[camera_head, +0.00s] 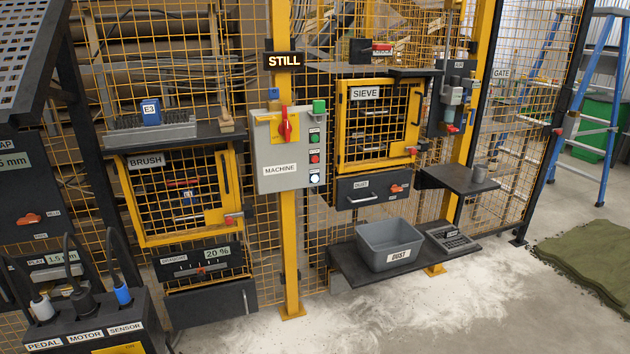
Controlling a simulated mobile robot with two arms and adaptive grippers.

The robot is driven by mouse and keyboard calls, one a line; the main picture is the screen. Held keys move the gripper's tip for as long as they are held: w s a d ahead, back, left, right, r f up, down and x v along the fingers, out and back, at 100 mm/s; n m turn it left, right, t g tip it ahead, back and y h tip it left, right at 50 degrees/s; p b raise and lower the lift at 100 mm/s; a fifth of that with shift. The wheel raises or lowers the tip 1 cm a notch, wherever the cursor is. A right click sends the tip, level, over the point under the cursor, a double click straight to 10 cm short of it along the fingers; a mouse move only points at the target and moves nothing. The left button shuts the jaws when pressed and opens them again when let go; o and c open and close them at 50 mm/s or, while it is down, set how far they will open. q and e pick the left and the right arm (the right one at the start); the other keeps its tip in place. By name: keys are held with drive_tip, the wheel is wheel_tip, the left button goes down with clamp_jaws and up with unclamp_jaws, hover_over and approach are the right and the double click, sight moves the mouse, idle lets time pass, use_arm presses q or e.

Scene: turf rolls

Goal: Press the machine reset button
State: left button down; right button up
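The grey control box labelled MACHINE (280,172) is fixed to a yellow post near the middle of the head view. A column on its right side carries a green button (314,138), a red button (314,158) and a pale, lit-looking button (314,178). Their small labels are too small to read, so I cannot tell which one is marked reset. A red rotary handle (287,126) on a yellow plate sits at the box's upper part. A sign above reads STILL (284,60). Neither of my grippers is in view.
Yellow mesh doors labelled BRUSH (180,190) and SIEVE (378,125) flank the box. A grey DUST bin (390,245) stands on a low dark shelf. A dark console with plugs (85,315) is at the front left. The pale, dusty floor (400,315) in front is clear.

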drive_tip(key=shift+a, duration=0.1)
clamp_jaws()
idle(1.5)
